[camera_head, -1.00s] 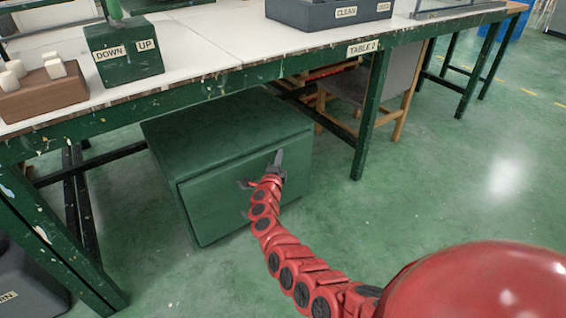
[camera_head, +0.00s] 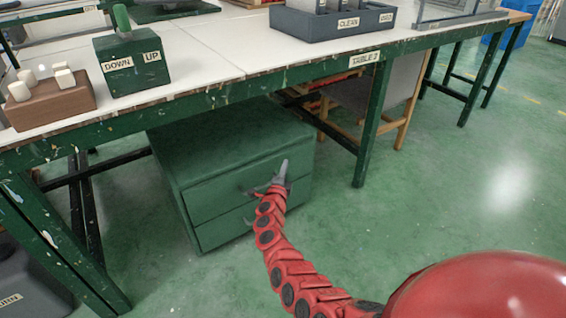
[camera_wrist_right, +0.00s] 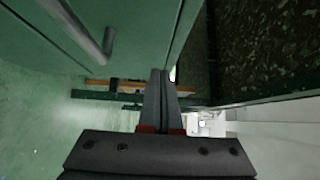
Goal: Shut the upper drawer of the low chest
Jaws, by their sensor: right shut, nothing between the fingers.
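The low green chest (camera_head: 225,132) stands on the floor under the table. Its upper drawer (camera_head: 215,195) sits in line with the chest body, with no clear gap in the head view. The lower drawer (camera_head: 222,228) shows below it and looks flush. My right gripper (camera_head: 284,170) is shut and empty in front of the upper drawer's right part, by its handle. In the wrist view its fingers (camera_wrist_right: 162,78) are together beside a green front with a grey bar handle (camera_wrist_right: 92,32). Whether they touch the front is unclear. My left gripper is out of view.
The table (camera_head: 200,62) overhangs the chest, with a leg (camera_head: 374,120) to its right. A wooden chair (camera_head: 400,128) stands behind that leg. A dark container (camera_head: 25,285) is at lower left. The floor (camera_head: 440,200) to the right is clear.

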